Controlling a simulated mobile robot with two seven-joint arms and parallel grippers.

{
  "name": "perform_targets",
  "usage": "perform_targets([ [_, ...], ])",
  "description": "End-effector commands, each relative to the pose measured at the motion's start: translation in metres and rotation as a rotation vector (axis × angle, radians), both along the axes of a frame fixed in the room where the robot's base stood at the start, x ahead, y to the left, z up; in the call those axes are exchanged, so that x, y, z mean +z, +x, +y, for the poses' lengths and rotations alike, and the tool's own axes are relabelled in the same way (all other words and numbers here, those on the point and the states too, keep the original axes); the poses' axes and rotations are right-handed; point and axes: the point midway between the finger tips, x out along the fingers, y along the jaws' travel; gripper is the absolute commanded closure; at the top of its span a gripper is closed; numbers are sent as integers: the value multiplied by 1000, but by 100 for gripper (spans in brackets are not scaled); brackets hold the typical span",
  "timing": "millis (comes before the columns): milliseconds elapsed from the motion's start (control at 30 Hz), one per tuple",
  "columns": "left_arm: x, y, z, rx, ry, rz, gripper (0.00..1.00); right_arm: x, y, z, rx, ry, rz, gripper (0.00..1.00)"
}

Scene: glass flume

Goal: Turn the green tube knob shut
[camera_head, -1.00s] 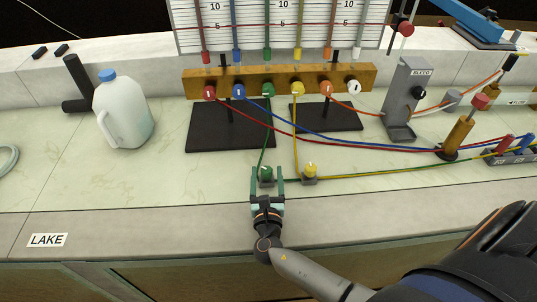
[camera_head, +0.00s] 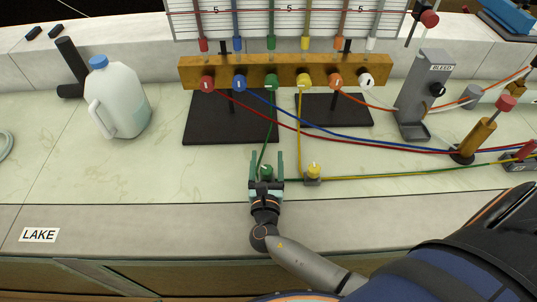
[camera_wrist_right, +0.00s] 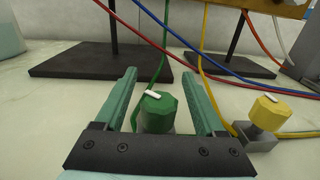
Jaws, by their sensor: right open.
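The green tube knob (camera_head: 266,172) stands on the counter near its front, with a green tube rising behind it to the wooden manifold. In the right wrist view the knob (camera_wrist_right: 157,112) is faceted, with a white mark on top lying nearly crosswise, slightly tilted. My left gripper is not in view.
A yellow knob (camera_head: 313,171) on a grey block stands just right of the green one. Red, blue and yellow tubes cross the counter behind. The wooden manifold (camera_head: 225,73) stands on black bases.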

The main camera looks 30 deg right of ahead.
Motion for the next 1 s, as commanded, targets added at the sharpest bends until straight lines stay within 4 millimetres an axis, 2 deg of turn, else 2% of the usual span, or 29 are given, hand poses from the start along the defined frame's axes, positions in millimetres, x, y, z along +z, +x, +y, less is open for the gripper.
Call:
perform_targets([
  [333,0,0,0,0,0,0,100,0,0,1,0,1,0,29],
  [900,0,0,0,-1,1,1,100,0,0,1,0,1,0,94],
  [967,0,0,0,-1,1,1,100,0,0,1,0,1,0,100],
  [1000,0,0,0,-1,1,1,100,0,0,1,0,1,0,100],
])
